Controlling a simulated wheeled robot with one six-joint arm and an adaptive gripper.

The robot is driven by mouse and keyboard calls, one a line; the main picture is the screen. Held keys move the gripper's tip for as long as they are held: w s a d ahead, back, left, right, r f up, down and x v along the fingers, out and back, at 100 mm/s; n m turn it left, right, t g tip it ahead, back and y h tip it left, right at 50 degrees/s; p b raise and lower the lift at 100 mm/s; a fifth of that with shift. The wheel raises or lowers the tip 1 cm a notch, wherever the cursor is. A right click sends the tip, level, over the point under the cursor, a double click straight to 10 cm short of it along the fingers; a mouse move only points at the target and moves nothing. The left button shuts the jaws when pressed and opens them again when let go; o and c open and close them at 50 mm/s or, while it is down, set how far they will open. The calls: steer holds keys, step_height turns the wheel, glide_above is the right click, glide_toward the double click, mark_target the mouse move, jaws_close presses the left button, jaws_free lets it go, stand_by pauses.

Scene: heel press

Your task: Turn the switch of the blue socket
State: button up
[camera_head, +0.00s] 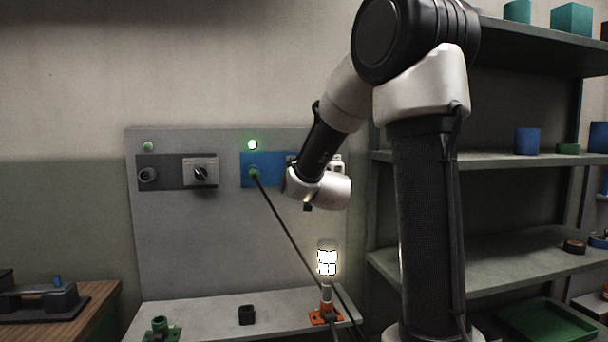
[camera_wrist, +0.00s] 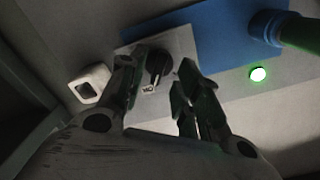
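The blue socket (camera_head: 246,181) is on the upright grey panel, with a green plug (camera_head: 254,172) and a dark cable in it. In the wrist view its blue plate (camera_wrist: 215,35) shows with the green plug (camera_wrist: 300,32) at the right. Its switch, a black knob (camera_wrist: 158,64) on a light grey plate, is beside the blue plate. In the head view my arm's end hides this switch. My gripper (camera_wrist: 156,88) is open in the wrist view. Its two fingers appear either side of the knob; I cannot tell whether they touch it.
A green indicator (camera_head: 252,145) glows above the blue socket. A dark grey socket (camera_head: 148,175) with its own switch (camera_head: 200,173) is at the left. A lit lamp (camera_head: 327,258) stands on the bench (camera_head: 200,318). Shelves (camera_head: 490,158) stand at the right.

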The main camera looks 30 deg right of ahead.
steer(key=x, duration=0.2)
steer(key=shift+w+d, duration=0.1)
steer(key=shift+w, duration=0.25)
jaws_close()
steer(key=shift+n, duration=0.3)
steer(key=n, duration=1.3)
steer(key=shift+d, duration=0.2)
steer(key=shift+n, duration=0.3)
